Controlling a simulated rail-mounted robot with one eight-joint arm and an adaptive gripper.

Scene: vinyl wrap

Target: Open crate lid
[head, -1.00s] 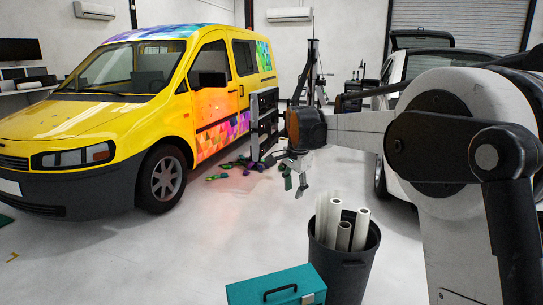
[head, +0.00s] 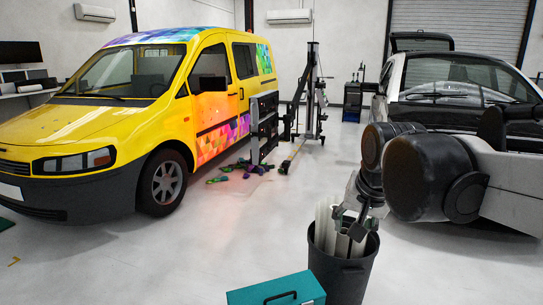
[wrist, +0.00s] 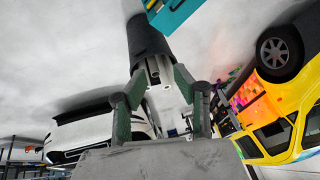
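The teal crate (head: 278,291) stands on the floor at the bottom of the head view, partly cut off by the frame edge. Its lid is shut and has a black handle (head: 281,297). A corner of the crate also shows at the top of the wrist view (wrist: 178,14). My gripper (head: 350,222) is above the rim of the black bin, up and to the right of the crate, apart from it. In the wrist view my gripper (wrist: 158,72) has its green fingers spread, with the bin beyond them. I cannot tell whether it touches the rolls.
The black bin (head: 340,275) with several white rolls (head: 325,228) stands right beside the crate. A yellow van (head: 110,125) is at the left and a white car (head: 450,75) at the right. Dark stands and small coloured items (head: 240,168) are by the van.

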